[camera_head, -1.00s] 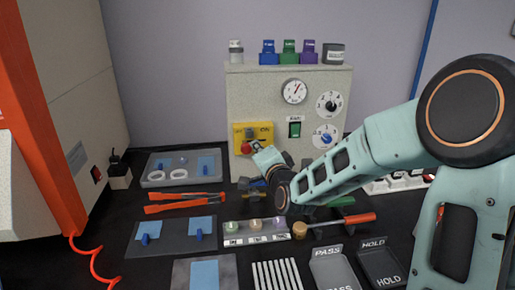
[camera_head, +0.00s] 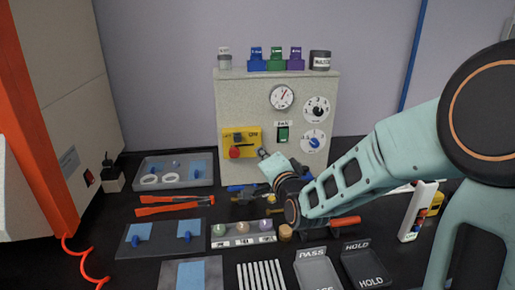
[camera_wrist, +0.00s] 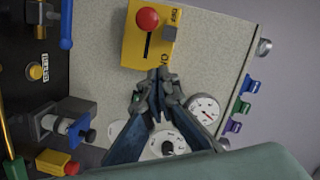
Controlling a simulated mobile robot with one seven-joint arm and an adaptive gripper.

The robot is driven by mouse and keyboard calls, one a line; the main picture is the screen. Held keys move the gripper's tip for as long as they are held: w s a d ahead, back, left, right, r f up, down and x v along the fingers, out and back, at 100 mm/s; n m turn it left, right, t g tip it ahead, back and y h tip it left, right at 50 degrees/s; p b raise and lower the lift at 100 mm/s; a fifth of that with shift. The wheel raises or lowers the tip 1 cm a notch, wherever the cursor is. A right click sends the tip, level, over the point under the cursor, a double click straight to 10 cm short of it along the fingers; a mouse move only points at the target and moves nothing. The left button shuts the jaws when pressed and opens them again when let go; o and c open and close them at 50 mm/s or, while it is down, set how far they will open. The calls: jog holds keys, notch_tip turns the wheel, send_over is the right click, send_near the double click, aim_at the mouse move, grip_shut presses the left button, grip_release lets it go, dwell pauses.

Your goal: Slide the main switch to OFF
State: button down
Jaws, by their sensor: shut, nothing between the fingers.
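The main switch is a yellow box (camera_head: 255,150) on the pale panel's front, with a red knob (camera_head: 235,153) at the left end of its slot. In the wrist view the yellow box (camera_wrist: 131,40) is at the top centre. Its red knob (camera_wrist: 147,18) sits at the slot's upper end, and the dark slot (camera_wrist: 148,46) runs down from it. My gripper (camera_head: 263,153) is shut and empty, just right of the box. Its fingertips (camera_wrist: 158,76) are near the box's lower edge, apart from the knob.
The panel also carries a gauge (camera_head: 282,97), a green rocker switch (camera_head: 283,133) and two dials, the lower one (camera_head: 313,142) near my wrist.

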jog(key=shift+v, duration=2.05)
jog(key=shift+w+d, duration=0.1)
